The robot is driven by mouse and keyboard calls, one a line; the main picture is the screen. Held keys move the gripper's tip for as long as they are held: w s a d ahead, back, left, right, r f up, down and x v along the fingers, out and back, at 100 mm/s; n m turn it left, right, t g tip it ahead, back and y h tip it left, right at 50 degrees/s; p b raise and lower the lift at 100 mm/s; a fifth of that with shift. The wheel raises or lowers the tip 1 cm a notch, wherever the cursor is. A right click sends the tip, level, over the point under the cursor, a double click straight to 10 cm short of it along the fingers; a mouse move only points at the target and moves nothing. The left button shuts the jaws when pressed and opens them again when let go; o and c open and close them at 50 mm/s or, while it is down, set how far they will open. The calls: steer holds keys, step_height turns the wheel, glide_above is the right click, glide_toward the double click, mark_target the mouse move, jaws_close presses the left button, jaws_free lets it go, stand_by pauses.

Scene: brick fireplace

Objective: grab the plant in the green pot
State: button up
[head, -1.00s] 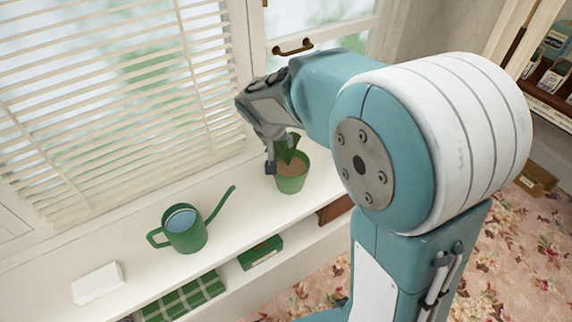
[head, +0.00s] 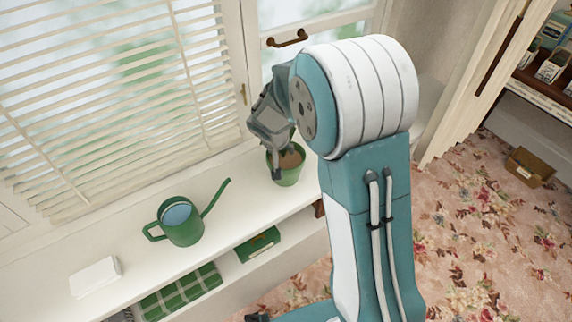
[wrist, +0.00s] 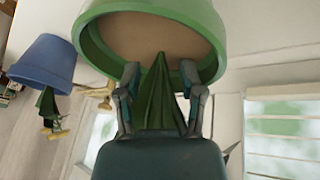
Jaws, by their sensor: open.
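The green pot (head: 288,177) stands upright on the white sill, right of the watering can. Its plant is hidden behind my gripper in the head view. In the wrist view the green pot (wrist: 212,35) fills the top, with brown soil inside. The plant's green leaves (wrist: 158,95) lie between my two fingers. My gripper (head: 284,160) is over the pot in the head view, with one finger at the rim's left side. In the wrist view my gripper (wrist: 160,75) is open, a finger on each side of the leaves, tips near the rim. Contact cannot be told.
A green watering can (head: 182,223) and a white box (head: 95,277) stand on the sill (head: 140,255) to the left. Window blinds (head: 120,90) rise behind. A blue pot (wrist: 45,62) with a plant shows in the wrist view. Floral carpet lies at right.

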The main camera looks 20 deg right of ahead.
steer(key=shift+a, duration=0.2)
jaws_close()
steer(key=shift+r, duration=0.1)
